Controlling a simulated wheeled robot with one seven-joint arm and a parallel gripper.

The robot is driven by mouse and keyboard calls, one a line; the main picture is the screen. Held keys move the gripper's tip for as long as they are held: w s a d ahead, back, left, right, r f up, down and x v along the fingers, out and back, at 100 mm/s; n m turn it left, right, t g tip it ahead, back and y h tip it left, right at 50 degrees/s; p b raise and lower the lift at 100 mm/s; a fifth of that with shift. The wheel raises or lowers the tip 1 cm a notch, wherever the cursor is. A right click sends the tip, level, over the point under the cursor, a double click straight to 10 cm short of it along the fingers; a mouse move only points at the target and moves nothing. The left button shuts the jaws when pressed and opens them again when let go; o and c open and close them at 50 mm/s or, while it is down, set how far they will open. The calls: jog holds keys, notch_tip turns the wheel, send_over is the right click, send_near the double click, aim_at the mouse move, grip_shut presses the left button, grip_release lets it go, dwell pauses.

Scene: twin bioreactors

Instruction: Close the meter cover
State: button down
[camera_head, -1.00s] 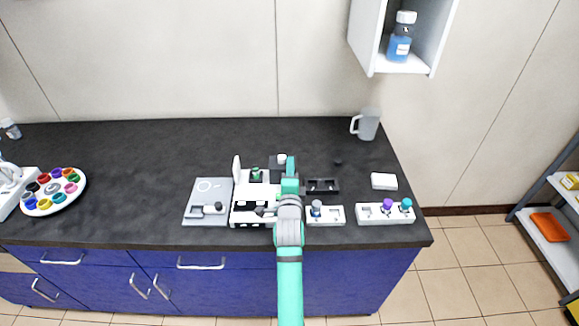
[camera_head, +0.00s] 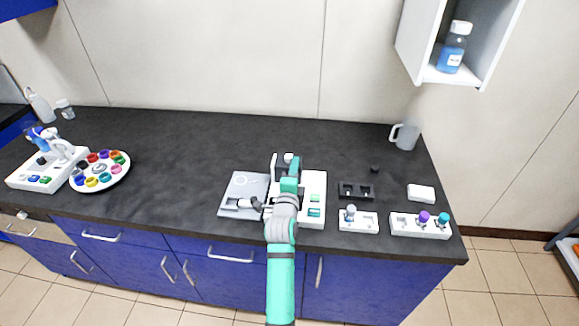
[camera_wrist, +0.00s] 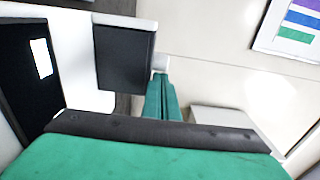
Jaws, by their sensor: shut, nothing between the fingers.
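The meter (camera_head: 316,214) is a white device on the dark counter, with green parts on its face. A thin white upright panel (camera_head: 274,166) stands at its back left and looks like the raised cover. My gripper (camera_wrist: 163,88) is shut and empty in the wrist view. Its green fingertips are beside a dark block with a white edge (camera_wrist: 124,60); I cannot tell whether they touch. In the head view my arm hides the meter's middle and the fingertips.
A grey plate (camera_head: 238,187) lies left of the meter. A black holder (camera_head: 355,191), a white vial rack (camera_head: 358,222) and another rack (camera_head: 405,226) stand to the right. A mug (camera_head: 405,136) is at the back right. The counter's back middle is clear.

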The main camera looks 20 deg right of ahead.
jog(key=shift+w+a, duration=0.25)
jog(key=shift+a, duration=0.25)
jog(key=shift+d, duration=0.1)
jog(key=shift+s+d, duration=0.2)
jog(key=shift+d, duration=0.15)
jog(key=shift+s+d, duration=1)
jog(key=shift+d, duration=0.1)
jog(key=shift+s+a+f, duration=0.1)
jog(key=shift+s, duration=0.95)
jog(key=v, duration=0.8)
jog(key=shift+s, duration=0.25)
